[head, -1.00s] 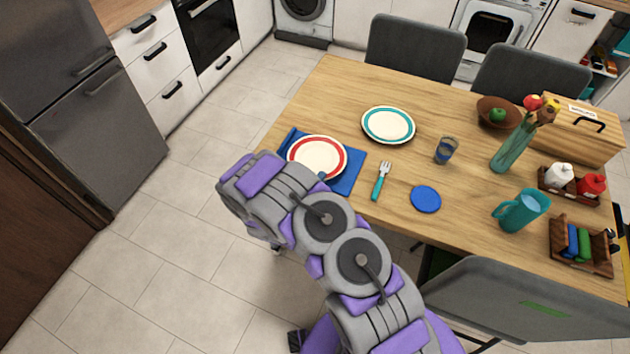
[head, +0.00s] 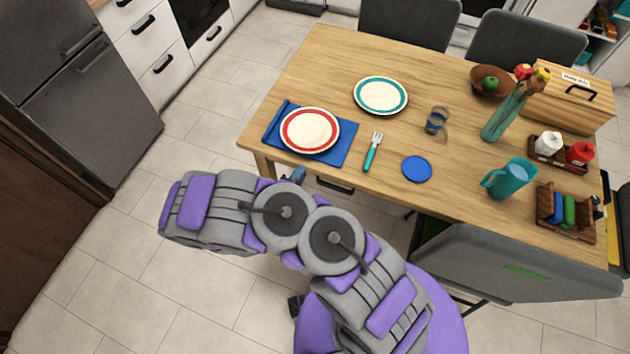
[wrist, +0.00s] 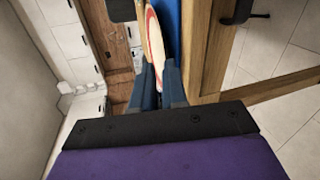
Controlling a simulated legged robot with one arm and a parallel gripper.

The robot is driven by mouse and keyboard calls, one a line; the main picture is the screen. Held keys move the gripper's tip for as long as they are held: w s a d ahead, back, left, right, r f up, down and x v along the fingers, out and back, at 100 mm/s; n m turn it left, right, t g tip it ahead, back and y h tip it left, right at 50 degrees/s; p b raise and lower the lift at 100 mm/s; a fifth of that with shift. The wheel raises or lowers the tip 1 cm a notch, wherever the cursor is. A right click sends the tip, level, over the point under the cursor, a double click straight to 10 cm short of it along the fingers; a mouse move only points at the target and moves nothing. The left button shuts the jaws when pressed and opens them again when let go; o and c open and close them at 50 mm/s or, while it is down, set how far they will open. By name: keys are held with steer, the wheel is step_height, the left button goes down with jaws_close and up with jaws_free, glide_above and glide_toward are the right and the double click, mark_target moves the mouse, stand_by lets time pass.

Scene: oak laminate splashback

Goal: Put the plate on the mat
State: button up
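A white plate with a red rim (head: 310,130) lies flat on the blue mat (head: 338,152) at the table's near left corner. Plate (wrist: 155,45) and mat (wrist: 174,20) also show edge-on in the wrist view. A second white plate, with a teal rim (head: 381,95), lies on the bare wood behind and to the right.
On the wooden table (head: 320,65) are a fork (head: 372,153), a blue coaster (head: 417,168), a glass (head: 437,120), a teal pitcher (head: 512,178), a flower vase (head: 503,115) and a bowl (head: 490,80). A grey chair (head: 510,255) stands at the near right. The floor at left is clear.

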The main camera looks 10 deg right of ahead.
steer(key=d+r+m+g+h, duration=0.35)
steer(key=d+r, duration=0.35)
steer(key=r, duration=0.5)
steer(key=s+d+r+m+g+h, duration=0.3)
steer(key=s+d+r+m+g, duration=0.45)
steer(key=d+r, duration=0.35)
steer(key=s+a+r+m+g+y, duration=0.1)
steer(key=s+r+g+y, duration=0.25)
steer(key=s, duration=0.55)
steer(key=s+r+m+g+y, duration=0.2)
steer(key=s+r+y, duration=0.2)
steer(key=s, duration=0.4)
steer(key=s+a+r+n+t+y, duration=0.2)
steer(key=s+a+r+y, duration=0.1)
steer(key=s+a+y, duration=0.5)
steer(key=a, duration=0.3)
steer(key=shift+s+a+t, duration=0.15)
steer(key=shift+a+t, duration=0.2)
steer(key=shift+a, duration=0.05)
